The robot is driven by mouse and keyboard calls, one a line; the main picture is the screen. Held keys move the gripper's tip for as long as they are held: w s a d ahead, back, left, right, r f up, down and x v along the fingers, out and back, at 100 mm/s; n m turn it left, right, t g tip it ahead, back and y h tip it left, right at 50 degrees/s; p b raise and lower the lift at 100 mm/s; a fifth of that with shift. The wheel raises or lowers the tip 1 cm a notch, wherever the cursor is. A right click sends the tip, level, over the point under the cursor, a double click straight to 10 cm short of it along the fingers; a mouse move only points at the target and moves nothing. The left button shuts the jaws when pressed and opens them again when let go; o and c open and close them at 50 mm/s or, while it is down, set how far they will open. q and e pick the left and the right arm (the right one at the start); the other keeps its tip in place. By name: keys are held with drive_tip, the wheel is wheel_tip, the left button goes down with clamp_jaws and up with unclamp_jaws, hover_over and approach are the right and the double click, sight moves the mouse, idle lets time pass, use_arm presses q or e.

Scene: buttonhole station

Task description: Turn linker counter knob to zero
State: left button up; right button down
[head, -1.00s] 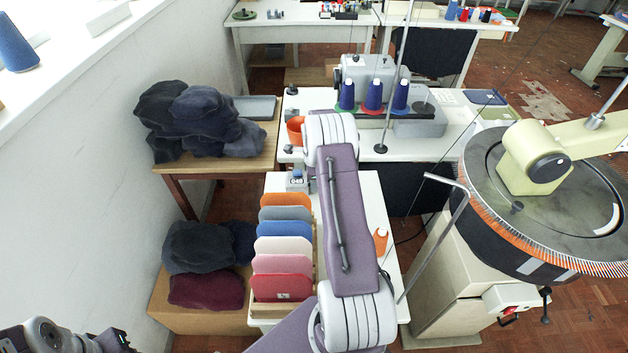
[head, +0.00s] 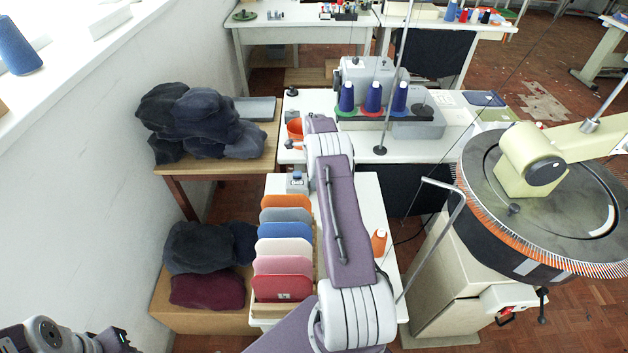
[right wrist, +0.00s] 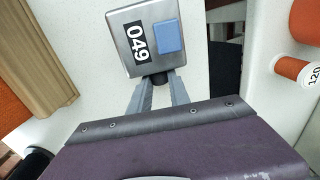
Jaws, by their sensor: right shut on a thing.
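The linker counter is a small grey box (right wrist: 134,55) with a blue button (right wrist: 168,38) and a display reading 049, turned sideways in the right wrist view. It also shows in the head view as a small grey box (head: 297,188) at the back of the white table. Its dark knob (right wrist: 157,79) sticks out from the side facing my right gripper (right wrist: 160,92). The gripper's two grey fingers are shut on the knob, one on each side. My arm hides this gripper in the head view. Part of my left arm shows at the bottom left; its finger state is unclear.
A rack of coloured panels (head: 284,246) stands in front of the counter. The round linking machine (head: 490,215) is further right. Dark knit piles lie at left.

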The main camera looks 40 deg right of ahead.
idle(0.4)
drive_tip(key=c, duration=1.2)
unclamp_jaws()
wheel_tip(320, 180, up, 9)
drive_tip(key=shift+w+d, duration=0.15)
